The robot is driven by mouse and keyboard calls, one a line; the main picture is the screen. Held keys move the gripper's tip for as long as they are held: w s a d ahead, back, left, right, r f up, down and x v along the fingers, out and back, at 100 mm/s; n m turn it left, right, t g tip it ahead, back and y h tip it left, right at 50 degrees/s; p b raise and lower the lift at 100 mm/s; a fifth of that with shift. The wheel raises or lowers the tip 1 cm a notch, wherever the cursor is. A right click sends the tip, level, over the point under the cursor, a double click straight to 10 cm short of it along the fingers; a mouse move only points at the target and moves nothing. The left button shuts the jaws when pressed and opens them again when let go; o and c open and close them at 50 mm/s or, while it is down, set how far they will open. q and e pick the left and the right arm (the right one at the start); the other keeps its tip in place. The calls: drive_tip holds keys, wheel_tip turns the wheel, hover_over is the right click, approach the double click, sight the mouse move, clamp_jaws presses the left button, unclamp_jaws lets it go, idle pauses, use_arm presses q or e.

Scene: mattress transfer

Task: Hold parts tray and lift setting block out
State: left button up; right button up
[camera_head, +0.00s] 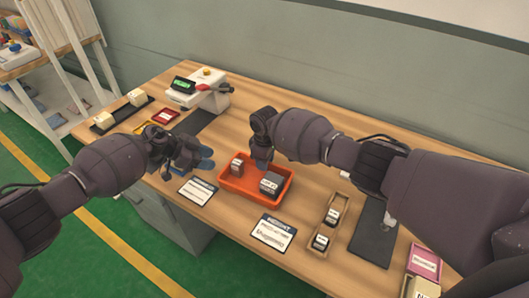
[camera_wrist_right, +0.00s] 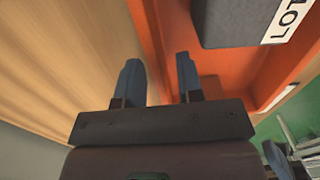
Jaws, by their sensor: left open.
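The orange parts tray (camera_head: 254,198) stands on the wooden table. It holds a dark grey block with a white LOT label (camera_head: 271,183) and a smaller brownish block (camera_head: 237,167); I cannot tell which is the setting block. My left gripper (camera_head: 206,158) is open and empty, left of the tray. My right gripper (camera_head: 262,160) is at the tray's far wall. In the right wrist view its fingers (camera_wrist_right: 159,75) are apart, with the tray's orange wall (camera_wrist_right: 160,50) between them. The LOT block (camera_wrist_right: 245,20) is beyond them in that view.
Label cards lie before the tray, one left (camera_head: 198,191) and one front right (camera_head: 273,232). A wooden holder with small blocks (camera_head: 329,224) and a dark mat (camera_head: 374,238) are to the right. A scale-like device (camera_head: 200,90) stands at the back left.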

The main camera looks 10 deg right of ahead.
drive_tip(key=shift+f, duration=0.55)
use_arm(q)
drive_tip(key=shift+o, duration=0.2)
use_arm(e)
clamp_jaws()
